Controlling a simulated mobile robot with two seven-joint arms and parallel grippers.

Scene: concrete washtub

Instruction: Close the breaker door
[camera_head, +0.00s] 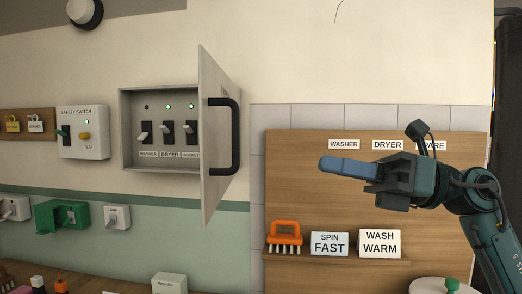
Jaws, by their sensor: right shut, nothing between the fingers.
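The breaker box (125,130) is a grey box on the wall left of centre. Its three switches show inside, over labels for washer, dryer and socket. The breaker door (213,165) is hinged at the box's right side and stands open, sticking out towards me. A black handle (237,137) is on the door's right-facing side. My right gripper (325,164) is shut and empty, to the right of the handle and apart from it, with its blue fingers pointing left. My left gripper is not in view.
A safety switch box (92,133) is on the wall left of the breaker box. A wooden board (300,190) with labels is behind my right arm. Its ledge holds an orange brush (285,233) and two signs. The space between handle and gripper looks clear.

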